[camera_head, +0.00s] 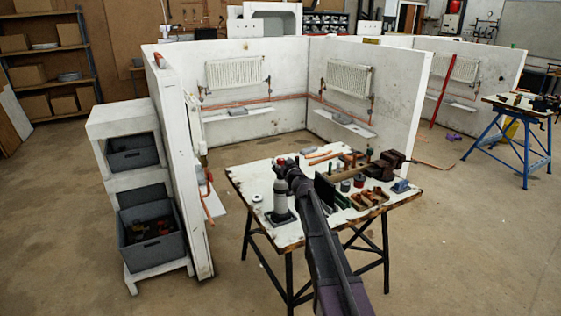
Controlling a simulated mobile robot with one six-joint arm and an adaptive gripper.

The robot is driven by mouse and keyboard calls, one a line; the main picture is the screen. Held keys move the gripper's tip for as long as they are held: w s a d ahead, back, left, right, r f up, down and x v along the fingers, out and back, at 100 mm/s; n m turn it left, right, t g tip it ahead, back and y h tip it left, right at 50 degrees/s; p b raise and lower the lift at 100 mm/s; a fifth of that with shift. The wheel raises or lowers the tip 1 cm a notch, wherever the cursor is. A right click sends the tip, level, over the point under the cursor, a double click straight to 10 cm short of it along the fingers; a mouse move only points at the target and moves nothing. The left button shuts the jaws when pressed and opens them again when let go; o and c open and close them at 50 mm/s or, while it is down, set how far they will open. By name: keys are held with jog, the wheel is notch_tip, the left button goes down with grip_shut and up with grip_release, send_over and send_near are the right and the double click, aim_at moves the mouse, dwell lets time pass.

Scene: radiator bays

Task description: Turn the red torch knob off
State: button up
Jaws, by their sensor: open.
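A workbench (237,180) with a worn white top stands in the middle of the head view. A grey upright cylinder (281,203) on a dark base stands near its left front edge and looks like the torch. A small reddish spot (281,161) shows just above it; I cannot tell if it is the red knob or part of my gripper. My dark arm reaches up from the bottom over the bench. My gripper (284,170) is at the cylinder's top, open. Its fingers are small and dark, and I cannot tell whether they touch anything.
Several tools and fittings crowd the bench's right side, with a vise (391,160) at the back right. White partition walls with radiators (234,72) stand behind. Grey bins (151,237) sit at left. A blue trestle (527,150) stands at right. Floor is open front right.

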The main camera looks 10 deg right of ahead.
jog(key=shift+x, duration=0.75)
grip_shut()
jog(key=shift+m+h, duration=0.3)
jog(key=shift+h, duration=0.2)
jog(key=shift+m+h, duration=1.3)
jog(key=shift+h, duration=0.7)
